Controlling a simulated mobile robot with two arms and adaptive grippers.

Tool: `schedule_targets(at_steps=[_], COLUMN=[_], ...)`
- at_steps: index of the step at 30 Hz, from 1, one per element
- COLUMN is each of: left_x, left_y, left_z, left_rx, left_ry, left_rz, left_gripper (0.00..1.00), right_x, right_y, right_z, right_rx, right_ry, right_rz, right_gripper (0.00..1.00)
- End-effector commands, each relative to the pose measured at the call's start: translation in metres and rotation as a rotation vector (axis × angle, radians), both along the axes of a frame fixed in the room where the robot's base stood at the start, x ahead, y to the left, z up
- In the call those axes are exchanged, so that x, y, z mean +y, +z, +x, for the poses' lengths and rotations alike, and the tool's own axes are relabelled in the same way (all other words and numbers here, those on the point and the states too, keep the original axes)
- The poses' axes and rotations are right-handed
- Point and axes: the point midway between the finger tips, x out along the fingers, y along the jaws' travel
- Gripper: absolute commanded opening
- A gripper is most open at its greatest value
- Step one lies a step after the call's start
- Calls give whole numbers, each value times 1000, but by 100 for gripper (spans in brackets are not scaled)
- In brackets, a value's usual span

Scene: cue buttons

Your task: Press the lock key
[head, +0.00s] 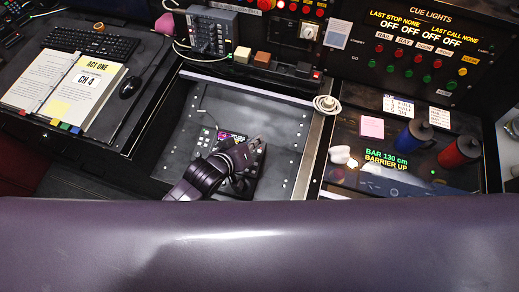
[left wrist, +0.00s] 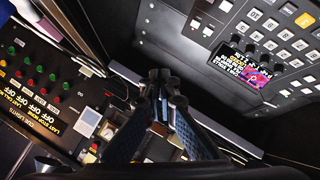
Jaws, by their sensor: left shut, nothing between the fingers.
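My left gripper (head: 260,148) is shut and empty, held over the dark recessed panel in the middle of the head view. In the left wrist view its closed fingertips (left wrist: 160,78) point away from the camera. A key panel with a small lit screen (left wrist: 240,66) and several pale square keys (left wrist: 283,55) shows at the upper right there. In the head view the same screen (head: 232,136) is partly hidden behind my left gripper, with small keys (head: 207,138) left of it. I cannot read which key is the lock key. My right gripper is not in view.
A cue lights panel (head: 415,60) with red and green buttons stands at the right rear. A phone-like keypad (head: 212,32) sits behind the recess. An open binder (head: 75,85) lies left. Blue and red bottles (head: 460,152) stand right. The recessed panel (head: 275,110) is bare beyond my gripper.

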Motion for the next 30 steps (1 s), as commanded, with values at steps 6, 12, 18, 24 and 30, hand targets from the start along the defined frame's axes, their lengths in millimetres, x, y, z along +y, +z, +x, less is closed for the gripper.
schedule_targets(at_steps=[6,12,18,24,30], left_x=[0,-1,-3,-3,-3], left_y=[-18,-43,-68,-84,-85], left_z=[2,5,9,12,12], left_rx=[0,-2,-2,-1,-1], left_ry=[-1,-1,-1,0,1], left_rz=[1,1,0,1,0], left_gripper=[0,0,0,0,0], right_x=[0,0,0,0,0], right_y=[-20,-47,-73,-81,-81], right_z=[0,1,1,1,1], right_rx=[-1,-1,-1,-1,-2], right_ry=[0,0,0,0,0], right_rz=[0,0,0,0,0], right_gripper=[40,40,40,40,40])
